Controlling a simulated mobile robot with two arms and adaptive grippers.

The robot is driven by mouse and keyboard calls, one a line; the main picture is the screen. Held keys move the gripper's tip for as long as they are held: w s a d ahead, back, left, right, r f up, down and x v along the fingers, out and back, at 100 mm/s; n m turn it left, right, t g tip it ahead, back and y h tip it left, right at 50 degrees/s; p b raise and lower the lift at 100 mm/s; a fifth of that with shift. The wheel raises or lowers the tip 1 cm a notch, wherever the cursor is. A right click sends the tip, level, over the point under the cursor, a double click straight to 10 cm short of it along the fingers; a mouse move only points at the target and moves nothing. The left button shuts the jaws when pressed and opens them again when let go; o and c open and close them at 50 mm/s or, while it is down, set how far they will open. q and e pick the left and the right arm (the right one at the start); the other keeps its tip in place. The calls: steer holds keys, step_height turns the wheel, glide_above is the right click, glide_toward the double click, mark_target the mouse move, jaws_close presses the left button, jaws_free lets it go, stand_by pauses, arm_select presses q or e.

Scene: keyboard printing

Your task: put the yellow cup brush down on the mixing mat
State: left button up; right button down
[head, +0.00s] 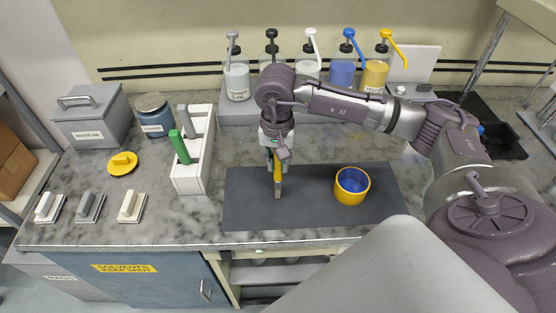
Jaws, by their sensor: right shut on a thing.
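My right gripper (273,151) points down over the dark grey mixing mat (310,216). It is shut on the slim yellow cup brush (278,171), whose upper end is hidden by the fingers. The brush hangs upright over the left part of the mat, with a greyish lower end. I cannot tell whether that end touches the mat. A yellow cup (352,194) with blue inside stands on the mat to the right of the brush. My left gripper is not in view.
A white rack (190,178) holding a green-handled tool and a grey one stands left of the mat. Pump bottles (237,82) line the back, beyond my arm. Mat between brush and cup is clear.

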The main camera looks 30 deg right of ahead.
steer(key=c, duration=1)
jaws_free()
steer(key=shift+r+p, duration=0.2)
steer(key=shift+p, duration=0.1)
steer(key=shift+r+b, duration=0.25)
steer(key=shift+b, duration=0.1)
step_height(320, 180, up, 10)
steer(key=shift+r+b, duration=0.1)
steer(key=shift+b, duration=1.1)
steer(key=shift+r, duration=0.55)
steer(key=shift+s, duration=0.1)
